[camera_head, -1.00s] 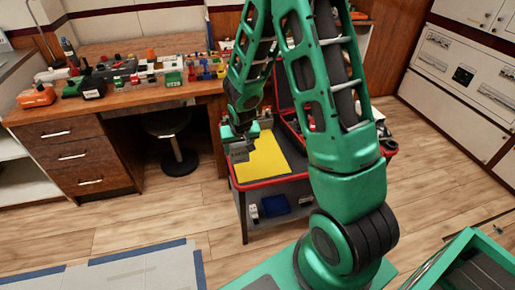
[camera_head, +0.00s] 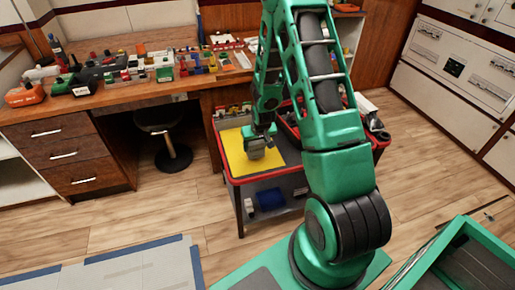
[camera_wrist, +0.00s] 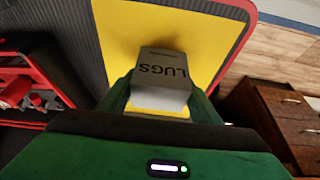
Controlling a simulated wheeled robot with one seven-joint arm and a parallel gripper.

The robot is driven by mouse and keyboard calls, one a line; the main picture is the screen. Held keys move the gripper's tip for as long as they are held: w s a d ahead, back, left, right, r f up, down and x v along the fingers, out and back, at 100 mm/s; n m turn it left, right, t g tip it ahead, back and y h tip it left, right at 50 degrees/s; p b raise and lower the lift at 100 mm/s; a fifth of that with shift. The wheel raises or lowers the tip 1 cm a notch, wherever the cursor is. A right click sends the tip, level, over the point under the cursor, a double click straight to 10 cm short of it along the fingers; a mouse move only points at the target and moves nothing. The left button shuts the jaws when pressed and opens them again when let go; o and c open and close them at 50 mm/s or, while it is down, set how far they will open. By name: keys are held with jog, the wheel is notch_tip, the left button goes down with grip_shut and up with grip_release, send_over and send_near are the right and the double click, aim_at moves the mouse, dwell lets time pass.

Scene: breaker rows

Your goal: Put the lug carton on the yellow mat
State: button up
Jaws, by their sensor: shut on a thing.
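The lug carton (camera_wrist: 160,75) is a small grey box with "LUGS" printed on it. In the wrist view it sits between my fingers, over the yellow mat (camera_wrist: 205,35). My gripper (camera_head: 260,140) is shut on the carton and points down at the mat. In the head view the yellow mat (camera_head: 237,155) lies on top of a red-edged cart, and the carton (camera_head: 256,154) shows as a small grey shape below my gripper. I cannot tell whether the carton touches the mat.
The red-edged cart (camera_head: 262,177) has small parts along its back edge and a red open case (camera_wrist: 15,90) beside the mat. A blue bin (camera_head: 271,199) stands on its lower shelf. A cluttered wooden desk (camera_head: 120,98) and a stool (camera_head: 160,122) are to the left.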

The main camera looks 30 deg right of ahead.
jog(key=shift+f, duration=1.15)
jog(key=shift+f, duration=0.1)
jog(key=o, duration=1.1)
